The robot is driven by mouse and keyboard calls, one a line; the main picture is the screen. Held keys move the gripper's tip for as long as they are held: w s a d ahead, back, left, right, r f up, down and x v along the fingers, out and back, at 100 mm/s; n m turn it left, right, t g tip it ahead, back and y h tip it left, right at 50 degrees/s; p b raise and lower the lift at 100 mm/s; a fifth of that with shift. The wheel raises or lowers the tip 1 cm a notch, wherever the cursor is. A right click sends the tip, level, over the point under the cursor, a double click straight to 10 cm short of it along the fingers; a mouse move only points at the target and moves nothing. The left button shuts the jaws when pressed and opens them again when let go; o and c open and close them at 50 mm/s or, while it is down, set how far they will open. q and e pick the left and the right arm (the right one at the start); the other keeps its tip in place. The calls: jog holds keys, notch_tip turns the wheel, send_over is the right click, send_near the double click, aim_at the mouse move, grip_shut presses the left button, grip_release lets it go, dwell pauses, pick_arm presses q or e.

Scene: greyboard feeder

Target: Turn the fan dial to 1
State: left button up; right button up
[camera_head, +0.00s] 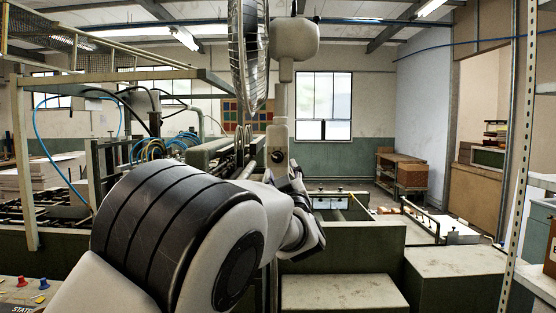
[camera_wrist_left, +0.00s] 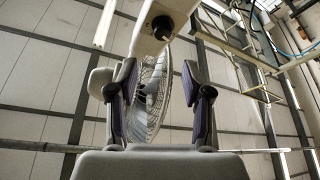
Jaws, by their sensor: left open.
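The fan (camera_head: 248,55) is a pedestal fan with a metal cage seen nearly edge-on and a pale motor housing. Its pale control box (camera_head: 278,132) sits on the stand below, with a dark round dial (camera_head: 277,156) near its lower end. In the left wrist view the dial (camera_wrist_left: 163,27) shows at the top, beyond the fingertips, with the fan cage (camera_wrist_left: 150,105) behind. My left gripper (camera_head: 283,174) is just below and right of the dial in the head view. Its fingers (camera_wrist_left: 158,72) are apart with nothing between them. The dial's numbers are too small to read. My right gripper is not in view.
A metal-framed machine (camera_head: 125,72) with hoses stands on the left. Green-sided blocks (camera_head: 342,241) stand in front at the right. A control panel with red and blue knobs (camera_head: 22,281) is at lower left. A perforated post (camera_head: 518,150) rises at the right.

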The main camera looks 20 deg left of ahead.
aim_at(278, 158)
pick_arm(q)
jog(key=p+x, duration=0.1)
jog(key=x, duration=0.1)
jog(key=p+x, duration=0.4)
jog(key=shift+w+a+f, duration=0.15)
jog(key=shift+w, duration=0.3)
jog(key=shift+w+a+p, duration=0.3)
jog(key=shift+w+p, duration=0.15)
jog(key=shift+c, duration=1.1)
grip_shut()
